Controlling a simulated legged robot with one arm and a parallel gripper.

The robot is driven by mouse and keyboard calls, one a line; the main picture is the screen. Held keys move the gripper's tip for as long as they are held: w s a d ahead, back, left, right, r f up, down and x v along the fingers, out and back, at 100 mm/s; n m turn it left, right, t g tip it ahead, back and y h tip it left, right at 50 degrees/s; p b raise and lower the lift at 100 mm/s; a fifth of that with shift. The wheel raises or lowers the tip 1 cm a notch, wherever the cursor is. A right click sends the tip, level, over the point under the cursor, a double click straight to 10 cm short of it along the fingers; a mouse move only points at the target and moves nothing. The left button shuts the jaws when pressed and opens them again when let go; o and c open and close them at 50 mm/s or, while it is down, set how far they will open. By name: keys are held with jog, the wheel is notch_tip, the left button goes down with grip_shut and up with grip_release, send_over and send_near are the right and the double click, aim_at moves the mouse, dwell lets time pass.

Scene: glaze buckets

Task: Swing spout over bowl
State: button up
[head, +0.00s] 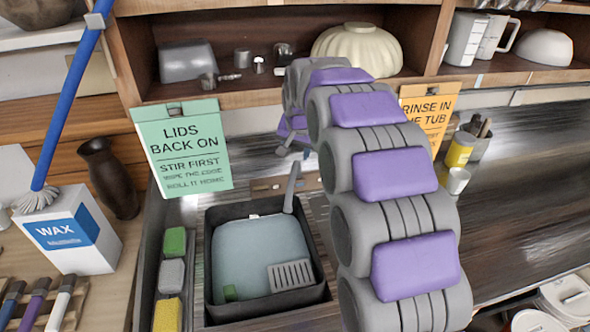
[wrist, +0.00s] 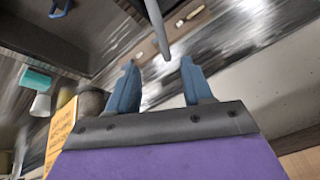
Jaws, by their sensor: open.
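A slim grey spout (head: 292,188) rises at the back right of a dark square sink bowl (head: 211,285), in the head view. The sink bowl holds a pale grey-blue surface and a slotted grey piece. My gripper (head: 288,150) is above and behind the spout, partly hidden by my arm. In the wrist view my gripper (wrist: 158,62) is open, with its two blue fingers apart. A grey rod, which looks like the spout (wrist: 156,25), points down into the gap between the fingertips. I cannot tell whether it touches either finger.
Green, grey and yellow sponges (head: 171,273) lie left of the sink. A green sign (head: 182,150) and an orange sign (head: 430,108) hang from the shelf (head: 225,99) behind. A cream bowl (head: 357,50) stands on the shelf. A yellow cup (head: 459,150) stands right.

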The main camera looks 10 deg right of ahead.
jog(key=s+a+n+g, duration=0.1)
jog(key=s+a, duration=0.1)
jog(key=s, duration=0.6)
jog(key=shift+s+b, duration=0.3)
jog(key=shift+b, duration=0.15)
jog(key=shift+f, duration=0.1)
